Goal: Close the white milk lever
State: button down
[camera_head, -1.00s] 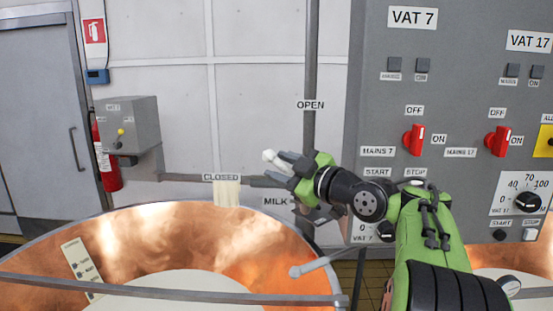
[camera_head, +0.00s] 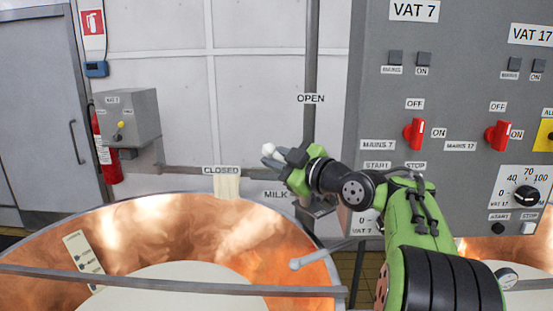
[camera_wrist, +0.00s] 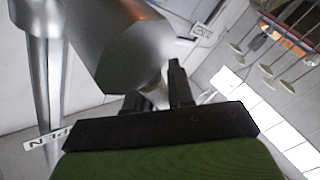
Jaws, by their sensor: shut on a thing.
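The milk lever shows as a white knob (camera_head: 268,149) sticking out past my fingertips; its shaft is mostly hidden by my gripper. My gripper (camera_head: 277,157) is shut on the lever, up and right of the "CLOSED" label (camera_head: 221,170) and down and left of the "OPEN" label (camera_head: 311,98). The "MILK" label (camera_head: 276,195) is just below it. In the wrist view, a pale part of the lever (camera_wrist: 157,97) shows between the two dark fingers, beside a large grey metal body (camera_wrist: 120,45).
The copper vat (camera_head: 180,225) lies below, with a grey rail (camera_head: 170,283) across its front. The grey control panel (camera_head: 455,90) stands to the right. A vertical pipe (camera_head: 311,50) runs behind my gripper.

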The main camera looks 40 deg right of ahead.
jog(key=shift+f, duration=0.15)
jog(key=shift+w+a+f+n+g+h+b, duration=0.2)
jog(key=shift+f+n+g+h+b, duration=0.25)
jog(key=shift+f+n+g+b, duration=0.4)
jog(key=shift+w+a+f+n+g+h+b, duration=0.15)
jog(key=shift+f+n+g+h+b, duration=0.35)
jog(key=shift+f+g, duration=0.5)
jog(key=shift+w+a+f+n+g+h+b, duration=0.15)
jog(key=shift+f+n+g+h+b, duration=0.3)
jog(key=shift+f+n+g, duration=0.45)
jog(key=shift+s+f, duration=0.1)
jog(key=shift+f, duration=0.05)
jog(key=c, duration=1.1)
grip_release()
